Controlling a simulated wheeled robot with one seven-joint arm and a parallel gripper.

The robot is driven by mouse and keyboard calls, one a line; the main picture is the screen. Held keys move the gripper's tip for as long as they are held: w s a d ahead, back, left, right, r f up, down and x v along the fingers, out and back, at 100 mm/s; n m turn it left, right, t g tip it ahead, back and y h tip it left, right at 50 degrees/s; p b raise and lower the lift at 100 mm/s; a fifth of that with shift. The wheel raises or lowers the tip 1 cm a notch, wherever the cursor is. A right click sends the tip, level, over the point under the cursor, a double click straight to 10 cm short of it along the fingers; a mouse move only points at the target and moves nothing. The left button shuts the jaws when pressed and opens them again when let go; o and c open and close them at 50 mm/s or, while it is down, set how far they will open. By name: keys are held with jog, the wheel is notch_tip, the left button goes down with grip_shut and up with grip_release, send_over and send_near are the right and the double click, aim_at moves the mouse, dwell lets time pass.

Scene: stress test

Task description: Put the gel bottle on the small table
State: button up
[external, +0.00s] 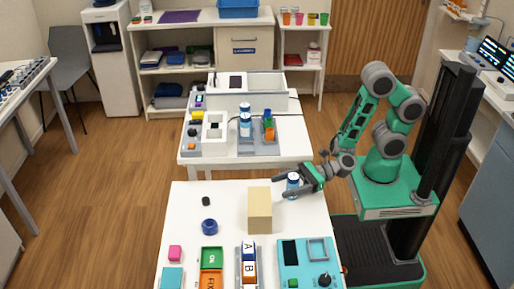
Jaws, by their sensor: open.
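A small bottle with a blue cap and pale label (293,181) stands on the near white table (188,200), at its right side. It may be the gel bottle; its label is too small to read. My gripper (283,190) is open and reaches in from the right, low over the table. Its fingers are at the bottle, one seemingly on either side; I cannot tell whether they touch it. Similar blue and white bottles (245,122) stand on the white table behind (291,140). I cannot tell which table is the small one.
A tan block (260,210) stands just left of my gripper.

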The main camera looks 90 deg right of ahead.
jog(key=shift+c, duration=0.5)
grip_shut()
notch_tip(320, 180, up, 10)
jog(key=p, duration=0.8)
jog(key=s+a+f+n+g+y, duration=0.2)
jog(key=s+a+f+n+y, duration=0.1)
jog(key=a+f+y, duration=0.15)
jog(key=w+d+r+m+t+h, duration=0.1)
jog(key=d+r+m+h, duration=0.1)
jog(key=d, duration=0.7)
jog(key=w+d+r+m+t+h, duration=0.1)
jog(key=d+r+m+h, duration=0.1)
jog(key=d+h, duration=0.3)
jog(key=w+d+r+m+t+h, duration=0.1)
jog(key=w+d+r+m+h, duration=0.1)
jog(key=d, duration=1.1)
notch_tip(320, 180, up, 2)
jog(key=shift+d+r+m+h, duration=0.15)
jog(key=shift+r+m+h, duration=0.1)
jog(key=shift+m+h, duration=0.55)
